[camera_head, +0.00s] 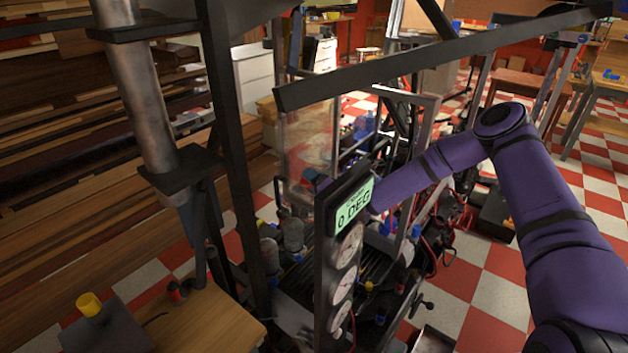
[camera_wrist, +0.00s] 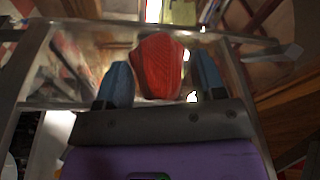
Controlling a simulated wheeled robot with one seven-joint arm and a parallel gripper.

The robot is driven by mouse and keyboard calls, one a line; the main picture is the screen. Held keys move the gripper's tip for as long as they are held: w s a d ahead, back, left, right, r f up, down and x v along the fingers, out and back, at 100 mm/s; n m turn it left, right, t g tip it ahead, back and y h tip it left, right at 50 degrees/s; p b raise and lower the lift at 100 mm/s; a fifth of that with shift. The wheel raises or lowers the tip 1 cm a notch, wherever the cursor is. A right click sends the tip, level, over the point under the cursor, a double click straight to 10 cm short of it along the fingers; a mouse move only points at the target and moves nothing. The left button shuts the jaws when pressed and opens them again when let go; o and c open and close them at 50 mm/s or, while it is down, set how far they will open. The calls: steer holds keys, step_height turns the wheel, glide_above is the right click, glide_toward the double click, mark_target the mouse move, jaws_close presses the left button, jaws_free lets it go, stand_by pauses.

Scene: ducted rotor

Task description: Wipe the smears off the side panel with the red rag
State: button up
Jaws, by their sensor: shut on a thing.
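The red rag (camera_wrist: 160,62) sits between the two blue fingers of my gripper (camera_wrist: 161,76) in the wrist view, and the gripper is shut on it. The side panel (camera_head: 308,138) is a clear, upright sheet with cloudy brownish smears in the head view. In the wrist view the panel (camera_wrist: 75,55) fills the area behind the rag, inside a grey metal frame. In the head view my gripper (camera_head: 316,179) is at the panel's lower right, partly hidden by the display post. I cannot make out the rag there, nor tell whether it touches the panel.
A black post with a green "0 DEG" display (camera_head: 354,205) and dials stands in front of my forearm. A dark slanted beam (camera_head: 430,60) crosses above. A wooden table (camera_head: 200,325) is at lower left. Checkered floor (camera_head: 480,300) is open at right.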

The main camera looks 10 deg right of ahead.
mark_target(291, 188)
steer(key=shift+s+a, duration=2.45)
steer(key=shift+a, duration=0.1)
steer(key=shift+s+d, duration=0.1)
steer(key=shift+s, duration=0.3)
steer(key=shift+s+d, duration=0.5)
steer(key=shift+d, duration=0.25)
steer(key=shift+s+d, duration=0.5)
steer(key=shift+d, duration=0.25)
steer(key=shift+s+d, duration=0.5)
steer(key=shift+d, duration=0.25)
steer(key=shift+s+d, duration=1)
steer(key=shift+d, duration=0.15)
steer(key=shift+d, duration=0.1)
